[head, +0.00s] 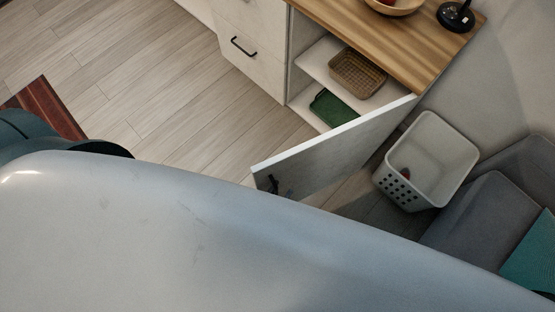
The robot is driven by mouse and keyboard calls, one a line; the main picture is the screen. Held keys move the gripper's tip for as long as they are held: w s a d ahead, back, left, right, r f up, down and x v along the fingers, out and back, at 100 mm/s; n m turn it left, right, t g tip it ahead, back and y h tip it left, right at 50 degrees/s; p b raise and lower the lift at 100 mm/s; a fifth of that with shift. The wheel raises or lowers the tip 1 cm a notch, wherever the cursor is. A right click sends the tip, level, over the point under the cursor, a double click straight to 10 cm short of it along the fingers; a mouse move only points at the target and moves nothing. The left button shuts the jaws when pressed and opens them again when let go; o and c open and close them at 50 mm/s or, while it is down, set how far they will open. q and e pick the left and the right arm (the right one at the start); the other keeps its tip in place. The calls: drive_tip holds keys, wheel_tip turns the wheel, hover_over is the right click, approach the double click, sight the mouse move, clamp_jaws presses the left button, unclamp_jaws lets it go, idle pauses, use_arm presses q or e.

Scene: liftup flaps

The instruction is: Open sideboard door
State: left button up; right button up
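The sideboard (252,68) stands at the top of the head view, with pale fronts and a wooden top. Its door (340,143) is swung wide open, standing out from the right end of the cabinet, and the shelves inside show. A dark handle (271,184) shows near the door's free edge. A large pale grey-blue surface fills the bottom of the view and hides the door's lower part. I cannot make out my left gripper's fingers or whether they touch the door. My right gripper does not show.
A brown basket (357,75) and a green tray (332,109) are inside the sideboard. A bowl (396,5) and a black lamp base (456,16) stand on top. A white laundry basket (428,160) and a grey sofa (480,215) are right of the door.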

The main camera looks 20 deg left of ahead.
use_arm(q)
drive_tip(key=shift+s+a+f, duration=0.1)
drive_tip(key=shift+s+a, duration=0.05)
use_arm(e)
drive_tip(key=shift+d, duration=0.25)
